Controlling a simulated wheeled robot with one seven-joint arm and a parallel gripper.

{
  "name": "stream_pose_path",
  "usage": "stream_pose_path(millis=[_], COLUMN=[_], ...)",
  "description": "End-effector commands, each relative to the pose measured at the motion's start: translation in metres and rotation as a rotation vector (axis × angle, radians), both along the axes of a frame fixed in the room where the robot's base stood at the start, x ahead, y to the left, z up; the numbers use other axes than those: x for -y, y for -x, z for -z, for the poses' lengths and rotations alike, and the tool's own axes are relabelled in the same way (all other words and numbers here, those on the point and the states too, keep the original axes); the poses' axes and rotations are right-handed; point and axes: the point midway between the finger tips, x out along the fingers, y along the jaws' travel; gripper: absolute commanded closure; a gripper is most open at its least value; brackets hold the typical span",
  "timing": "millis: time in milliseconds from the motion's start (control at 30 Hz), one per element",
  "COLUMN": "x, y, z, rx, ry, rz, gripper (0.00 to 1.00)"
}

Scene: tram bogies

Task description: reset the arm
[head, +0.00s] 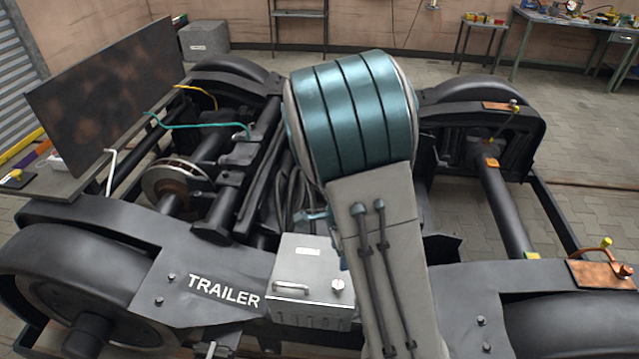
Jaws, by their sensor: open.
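My own arm fills the middle of the head view, with a thick teal banded joint and a grey link that runs down to the bottom edge. It stands in front of the middle of a dark bogie frame (215,275) marked TRAILER. My gripper cannot be made out; the arm hides the area behind it. A small blue part (318,215) shows beside the arm's left edge, and I cannot tell what it belongs to.
A grey box (312,270) with a handle sits on the frame beside my arm. A mottled dark panel (110,95) stands at left. Copper-coloured plates (600,274) lie at right. A workbench (575,22) stands at back right. Paved floor (590,130) is clear at right.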

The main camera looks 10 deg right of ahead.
Motion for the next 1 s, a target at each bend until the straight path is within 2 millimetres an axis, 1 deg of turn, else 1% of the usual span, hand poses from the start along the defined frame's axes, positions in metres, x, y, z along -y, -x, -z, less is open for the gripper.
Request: stream_pose_path(millis=[167, 267, 367, 433, 633, 800, 900, 1000], x=[0.0, -0.004, -0.008, -0.01, -0.013, -0.01, -0.006, -0.002], y=[0.0, 0.006, 0.015, 0.024, 0.055, 0.086, 0.104, 0.121], z=[-0.001, -0.014, -0.035, -0.053, -0.103, -0.139, -0.156, -0.169], rx=[0.001, 0.011, 0.032, 0.056, 0.137, 0.2, 0.222, 0.229], ry=[-0.001, -0.033, -0.074, -0.099, -0.115, -0.058, 0.001, 0.067], rz=[-0.003, -0.076, -0.207, -0.327, -0.681, -0.981, -1.149, -1.29], gripper=[0.48, 0.48, 0.48, 0.48, 0.48, 0.48, 0.48, 0.48])
